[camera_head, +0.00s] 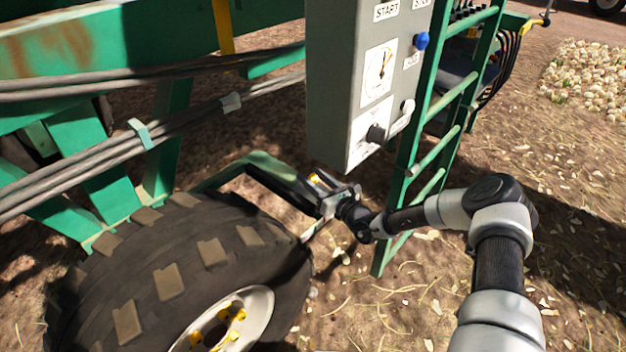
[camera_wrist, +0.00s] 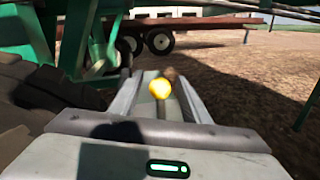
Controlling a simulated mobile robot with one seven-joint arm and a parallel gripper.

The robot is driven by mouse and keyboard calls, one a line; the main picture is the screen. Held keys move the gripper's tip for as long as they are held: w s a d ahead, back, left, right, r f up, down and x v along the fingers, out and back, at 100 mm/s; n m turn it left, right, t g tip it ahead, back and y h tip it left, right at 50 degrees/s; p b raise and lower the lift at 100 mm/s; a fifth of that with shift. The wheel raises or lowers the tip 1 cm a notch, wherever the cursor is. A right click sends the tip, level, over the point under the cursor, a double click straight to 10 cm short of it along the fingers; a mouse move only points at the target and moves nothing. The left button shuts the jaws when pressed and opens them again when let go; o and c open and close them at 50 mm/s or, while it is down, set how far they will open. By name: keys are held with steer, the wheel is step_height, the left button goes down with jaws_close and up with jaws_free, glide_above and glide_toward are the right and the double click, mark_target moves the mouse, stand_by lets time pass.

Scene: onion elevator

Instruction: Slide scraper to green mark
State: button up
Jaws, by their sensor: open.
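My gripper (camera_head: 324,188) is open beside the top of the large tyre, below the grey control box. In the wrist view its two fingers (camera_wrist: 158,76) stand apart, with a round yellow knob (camera_wrist: 160,89) between them in the picture; I cannot tell whether they touch it. A small yellow spot, likely the same knob, shows at the fingertips in the head view (camera_head: 315,178). The knob may belong to the scraper, whose shape is mostly hidden by my gripper. A dark bar (camera_head: 277,183) runs from there along the green bracket. I cannot make out a green mark.
The tyre (camera_head: 190,250) fills the lower left. The grey control box (camera_head: 340,90) hangs just above my gripper. A green ladder (camera_head: 428,165) stands close to my forearm. Hoses (camera_head: 150,85) cross the upper left. Open ground lies at the right.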

jaws_close()
steer(key=s+a+p, duration=0.2)
steer(key=p, duration=0.1)
steer(key=shift+s+a+r, duration=0.1)
steer(key=shift+s+r, duration=0.1)
steer(key=shift+s, duration=0.15)
steer(key=shift+s+a+f, duration=0.1)
steer(key=shift+s+a, duration=0.05)
steer(key=shift+s, duration=0.05)
steer(key=shift+f, duration=0.1)
jaws_free()
